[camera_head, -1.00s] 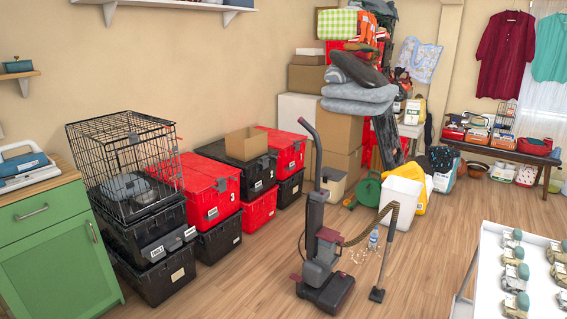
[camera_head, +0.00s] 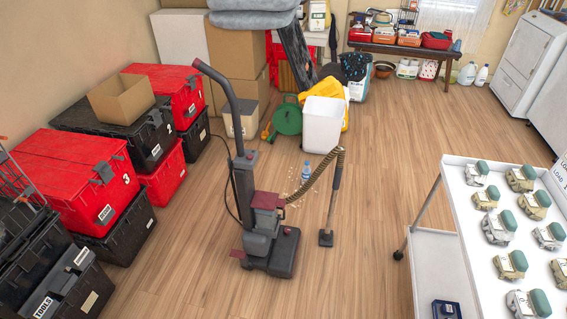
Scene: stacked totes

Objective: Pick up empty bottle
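A small clear bottle with a blue label (camera_head: 306,171) stands on the wooden floor in the head view. It is just behind the hose of an upright vacuum cleaner (camera_head: 268,215), which partly crosses in front of it. Small pale crumbs lie on the floor beside the bottle. Whether the bottle is empty is too small to tell. Neither of my grippers is in view.
Stacked red and black totes (camera_head: 70,170) line the left wall. A white bin (camera_head: 322,125) stands behind the bottle. A white wheeled cart (camera_head: 462,215) with several small devices is at right. Open floor lies between vacuum and cart.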

